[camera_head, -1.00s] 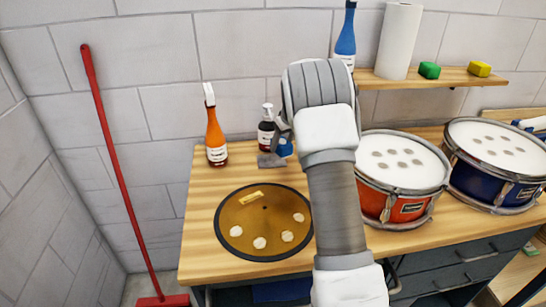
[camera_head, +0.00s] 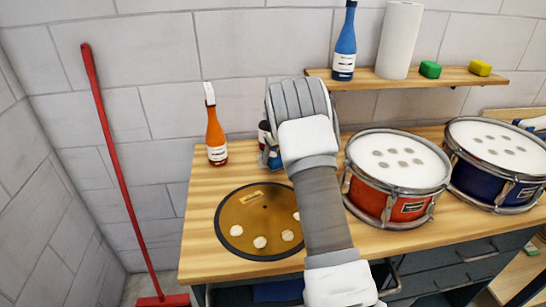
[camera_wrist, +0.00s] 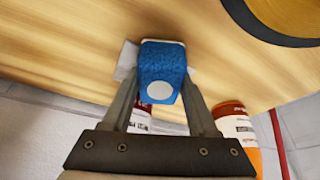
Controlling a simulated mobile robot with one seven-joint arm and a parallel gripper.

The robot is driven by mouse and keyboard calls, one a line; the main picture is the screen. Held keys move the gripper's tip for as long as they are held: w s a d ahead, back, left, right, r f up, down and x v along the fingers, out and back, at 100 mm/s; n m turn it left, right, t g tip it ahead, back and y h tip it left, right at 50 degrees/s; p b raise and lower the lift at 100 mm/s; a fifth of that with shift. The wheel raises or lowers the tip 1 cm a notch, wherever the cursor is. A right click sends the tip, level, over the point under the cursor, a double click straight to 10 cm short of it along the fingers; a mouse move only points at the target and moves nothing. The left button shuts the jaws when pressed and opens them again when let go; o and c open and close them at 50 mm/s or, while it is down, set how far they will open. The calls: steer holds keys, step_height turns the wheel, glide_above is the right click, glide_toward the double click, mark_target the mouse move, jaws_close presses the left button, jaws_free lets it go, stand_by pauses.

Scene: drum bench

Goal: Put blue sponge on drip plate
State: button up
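The blue sponge (camera_wrist: 162,66) sits between the two fingers of my gripper (camera_wrist: 160,92) in the wrist view, with a finger against each side. My gripper looks shut on it. In the head view the sponge (camera_head: 275,160) shows only as a small blue patch beside my arm. A small pale grey flat piece (camera_wrist: 127,58), likely the drip plate, lies on the bench behind the sponge and is mostly hidden by it. I cannot tell whether the sponge touches it.
A dark bottle (camera_head: 263,131) is partly hidden behind my gripper. An orange bottle (camera_head: 215,139) stands to its left. A round brown disc with a black rim (camera_head: 255,205) lies in front. A red drum (camera_head: 398,178) stands right of my arm.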

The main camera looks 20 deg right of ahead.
steer(key=o, duration=0.4)
